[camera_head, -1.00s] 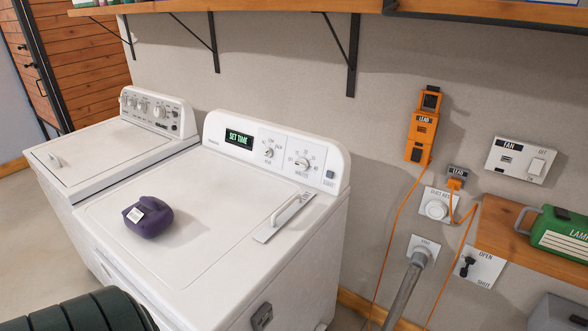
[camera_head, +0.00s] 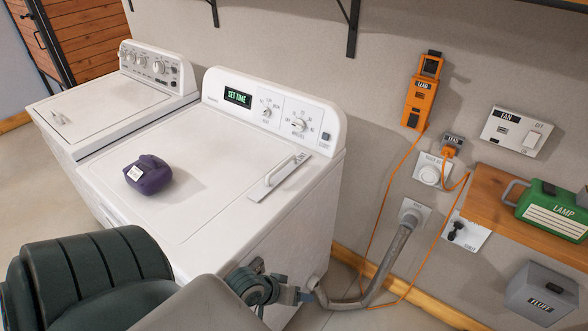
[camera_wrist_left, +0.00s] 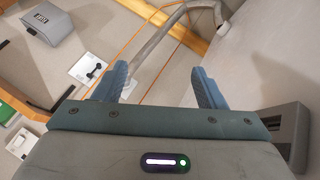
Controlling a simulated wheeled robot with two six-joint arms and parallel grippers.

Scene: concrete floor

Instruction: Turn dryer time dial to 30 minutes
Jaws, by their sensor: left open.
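The white dryer (camera_head: 165,215) stands in the middle of the head view, its lit display (camera_head: 237,97) reading "SET TIME". The time dial (camera_head: 299,125) is a round white knob on the right of its back panel, with minute marks around it. A smaller dial (camera_head: 267,113) sits to its left. The exact pointer angle of the time dial is too small to read. My left gripper (camera_head: 300,297) is low in front of the dryer's right side, well below the dial and apart from it. In the left wrist view its two blue fingers (camera_wrist_left: 162,84) are spread and empty.
A purple pouch (camera_head: 149,174) and a white handle (camera_head: 279,176) are on the dryer top. A grey hose (camera_head: 392,255) and orange cord (camera_head: 375,222) run beside the dryer. A wooden shelf (camera_head: 490,200) holds a green lamp box (camera_head: 553,211); a grey "FLUFF" box (camera_head: 541,293) is below.

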